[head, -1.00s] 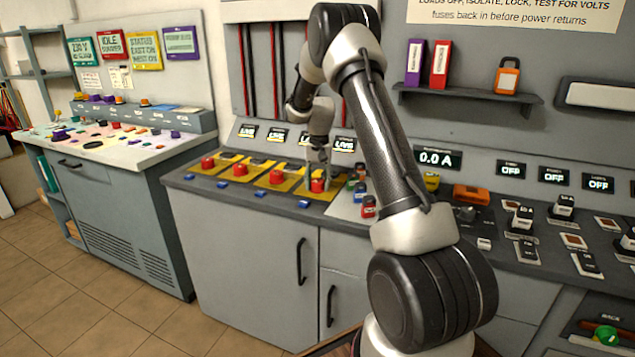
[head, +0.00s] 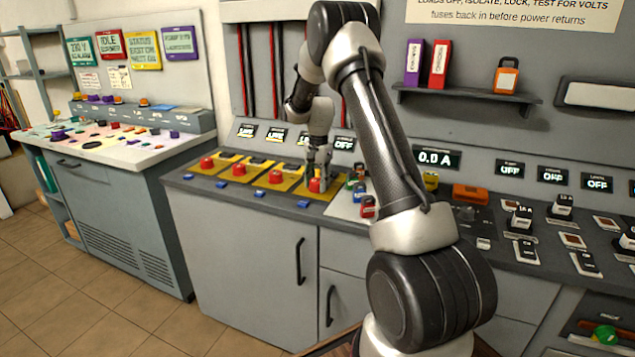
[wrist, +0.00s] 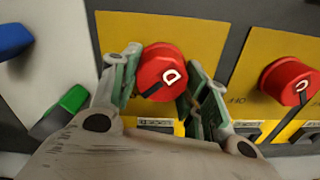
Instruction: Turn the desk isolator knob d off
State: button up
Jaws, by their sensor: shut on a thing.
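The red isolator knob d (wrist: 163,72), marked D, sits on a yellow plate (wrist: 120,28) in the wrist view. My gripper (wrist: 161,82) has one finger on each side of this knob and is shut on it. In the head view the knob (head: 316,186) is the rightmost of the red desk knobs, with my gripper (head: 318,170) coming down over it from above. The display (head: 344,144) behind it reads OFF. The red knob marked C (wrist: 287,80) stands on its own yellow plate to the right in the wrist view.
More red knobs (head: 276,177) line the desk to the left, with blue pieces (head: 255,196) along the front edge. Small coloured blocks (head: 368,206) stand close to the right of knob d. A current display (head: 438,158) reads 0.0 A.

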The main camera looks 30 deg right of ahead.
aim_at(319, 180)
jog(key=o, duration=1)
notch_tip(319, 180, up, 12)
jog(key=shift+s+d, duration=0.1)
jog(key=shift+s, duration=0.05)
dwell(0.4)
